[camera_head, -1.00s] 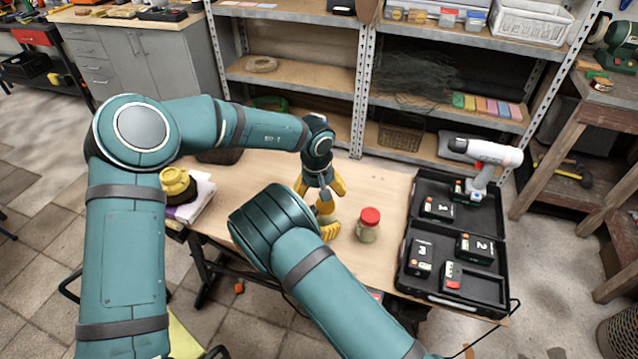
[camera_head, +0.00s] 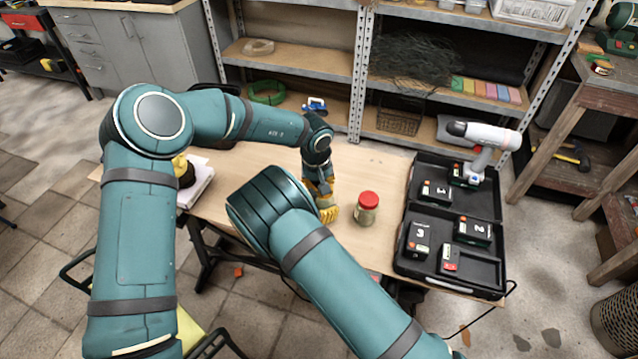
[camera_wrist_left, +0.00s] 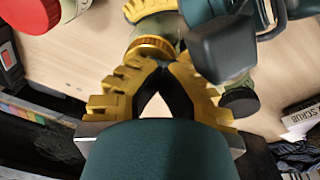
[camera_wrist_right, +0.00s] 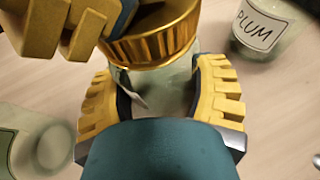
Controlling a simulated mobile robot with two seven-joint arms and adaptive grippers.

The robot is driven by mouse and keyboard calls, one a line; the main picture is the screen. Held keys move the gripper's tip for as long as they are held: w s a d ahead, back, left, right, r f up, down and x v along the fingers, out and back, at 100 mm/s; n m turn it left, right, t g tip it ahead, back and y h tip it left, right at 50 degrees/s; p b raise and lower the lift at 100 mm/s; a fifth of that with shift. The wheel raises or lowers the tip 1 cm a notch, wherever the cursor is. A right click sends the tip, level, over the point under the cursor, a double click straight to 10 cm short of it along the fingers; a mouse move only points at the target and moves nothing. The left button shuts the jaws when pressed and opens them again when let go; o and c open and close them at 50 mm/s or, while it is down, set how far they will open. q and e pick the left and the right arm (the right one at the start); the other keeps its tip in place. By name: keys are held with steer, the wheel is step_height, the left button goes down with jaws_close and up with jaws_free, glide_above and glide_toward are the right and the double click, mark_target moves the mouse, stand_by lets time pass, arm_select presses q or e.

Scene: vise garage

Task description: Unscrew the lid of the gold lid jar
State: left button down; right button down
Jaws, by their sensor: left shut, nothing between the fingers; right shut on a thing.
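The gold lid (camera_wrist_right: 155,40) sits on the glass jar (camera_wrist_right: 165,88) in the right wrist view. My right gripper (camera_wrist_right: 165,95) is shut on the jar's glass body, below the lid. My left gripper (camera_wrist_left: 155,68) is shut and empty, its fingertips close beside the gold lid (camera_wrist_left: 150,48); I cannot tell if they touch it. In the head view my left gripper (camera_head: 322,186) is just above my right gripper (camera_head: 328,213), and the jar between them is mostly hidden.
A red-lidded jar (camera_head: 367,208) stands just right of the grippers. A jar labelled PLUM (camera_wrist_right: 265,32) and a dark-lidded jar (camera_wrist_left: 240,101) are nearby. An open black case (camera_head: 405,255) with a drill (camera_head: 480,140) fills the table's right end.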

jaws_free()
